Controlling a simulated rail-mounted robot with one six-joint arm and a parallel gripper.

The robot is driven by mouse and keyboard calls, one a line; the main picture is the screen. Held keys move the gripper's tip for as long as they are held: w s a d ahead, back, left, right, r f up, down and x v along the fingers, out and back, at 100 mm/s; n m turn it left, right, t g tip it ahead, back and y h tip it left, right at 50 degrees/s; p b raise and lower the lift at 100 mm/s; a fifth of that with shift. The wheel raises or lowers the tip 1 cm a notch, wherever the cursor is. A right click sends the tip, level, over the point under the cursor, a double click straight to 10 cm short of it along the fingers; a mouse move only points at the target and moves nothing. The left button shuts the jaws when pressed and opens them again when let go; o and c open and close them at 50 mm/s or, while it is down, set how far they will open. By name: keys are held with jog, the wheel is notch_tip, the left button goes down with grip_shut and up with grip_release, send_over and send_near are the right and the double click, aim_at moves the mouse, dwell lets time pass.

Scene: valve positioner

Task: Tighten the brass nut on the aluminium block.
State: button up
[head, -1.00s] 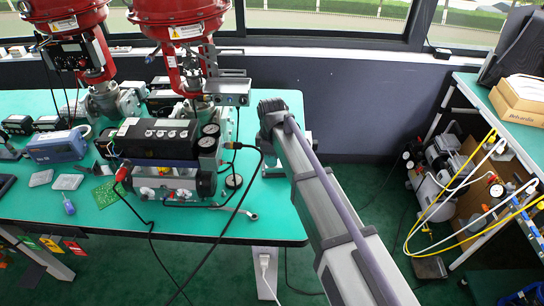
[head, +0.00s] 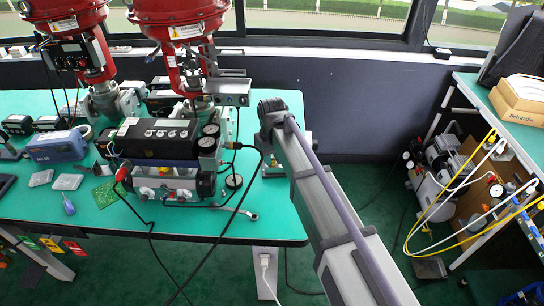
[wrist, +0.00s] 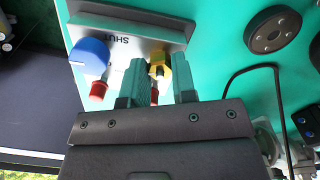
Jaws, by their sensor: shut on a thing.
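In the wrist view the aluminium block (wrist: 124,30) is a grey plate lettered SHUT. The brass nut (wrist: 157,60) sits to the right of the knob on the block. My gripper (wrist: 158,68) has a dark green finger on each side of the nut and is shut on it. A red piece (wrist: 155,96) shows between the fingers beside the nut. In the head view my arm hides the gripper and the nut.
In the head view a black instrument with gauges (head: 165,145) and a cable stands on the green bench (head: 245,228), left of my arm. Red valve actuators (head: 180,15) rise behind it.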

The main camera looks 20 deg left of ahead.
jog(key=m, duration=1)
jog(key=shift+m, duration=0.4)
jog(key=o, duration=0.9)
jog(key=shift+r, duration=0.1)
notch_tip(320, 180, up, 12)
jog(key=p, duration=1.2)
